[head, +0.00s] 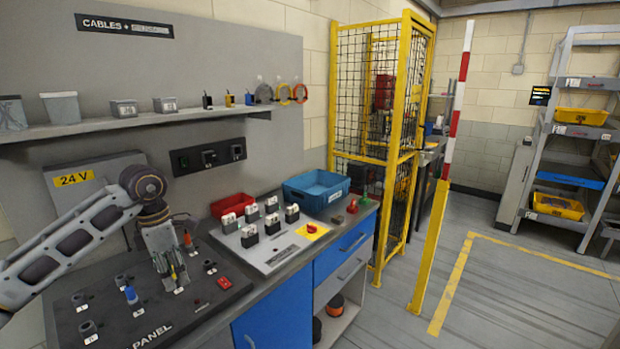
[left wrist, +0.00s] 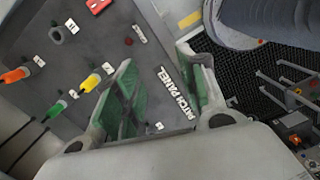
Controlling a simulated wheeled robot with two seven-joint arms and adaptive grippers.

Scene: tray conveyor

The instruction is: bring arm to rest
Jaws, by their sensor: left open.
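My left arm (head: 75,240) comes in from the left in the head view. Its gripper (head: 176,272) points down above the dark patch panel (head: 190,312). In the left wrist view the gripper (left wrist: 160,88) has its two green-padded fingers spread, with nothing between them. The panel (left wrist: 110,30) lies beneath, with its "PATCH PANEL" lettering near the fingers. An orange plug (left wrist: 14,75), a green plug (left wrist: 54,109) and a yellow plug (left wrist: 91,82) sit in sockets beside the gripper, apart from it. My right gripper does not show.
A pale board with several black-and-white blocks (head: 270,222) lies right of the panel. A red bin (head: 232,205) and a blue bin (head: 316,190) stand behind it. A shelf (head: 130,122) runs along the wall above. A yellow mesh fence (head: 372,110) stands beyond the bench.

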